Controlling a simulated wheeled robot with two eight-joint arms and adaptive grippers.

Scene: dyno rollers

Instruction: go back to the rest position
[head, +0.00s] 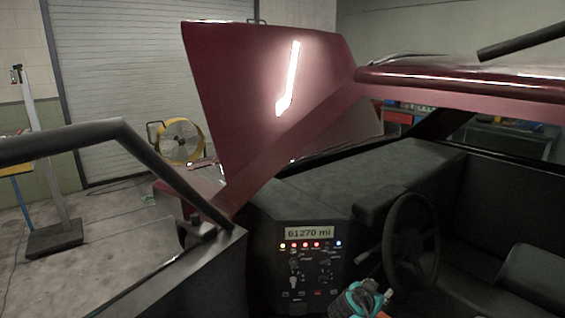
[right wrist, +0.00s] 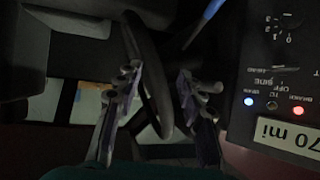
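My right gripper (head: 372,295) shows at the bottom of the head view, teal and grey, just left of the lower part of the black steering wheel (head: 388,248). In the right wrist view its two fingers (right wrist: 157,112) are spread apart, with the dark curved wheel rim (right wrist: 150,75) showing between them. I cannot tell whether they touch the rim. Nothing shows gripped. My left gripper is in neither view.
The dashboard panel (head: 310,262) with lit lamps and a "61270 mi" display stands left of the wheel. The car's red raised panel (head: 235,90), black door frame (head: 160,170) and seat (head: 530,275) surround this space. A yellow fan (head: 181,141) stands on the open floor outside.

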